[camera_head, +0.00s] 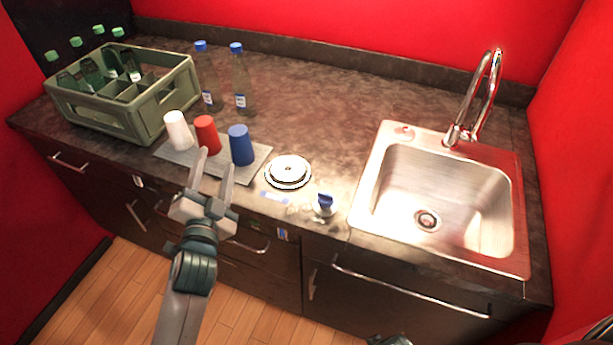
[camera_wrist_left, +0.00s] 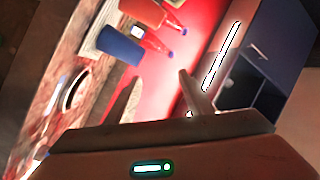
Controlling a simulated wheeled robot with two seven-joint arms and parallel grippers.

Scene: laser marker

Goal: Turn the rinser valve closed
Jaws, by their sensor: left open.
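The rinser (camera_head: 288,172) is a round white disc with dark rings, set in the counter near its front edge. The valve (camera_head: 324,205) with a blue knob stands just right of it at the front edge; I cannot tell which way its knob is turned. My left gripper (camera_head: 216,159) is open and empty, its fingers pointing up in the head view, left of the rinser and in front of the cups. In the left wrist view, the fingers (camera_wrist_left: 158,92) are apart, and the rinser (camera_wrist_left: 73,90) shows at the left.
White (camera_head: 178,130), red (camera_head: 206,134) and blue (camera_head: 241,145) cups stand upside down on a grey mat (camera_head: 256,164). A green crate (camera_head: 125,118) with bottles is at the back left, with two blue-capped bottles beside it. A sink (camera_head: 373,190) lies to the right.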

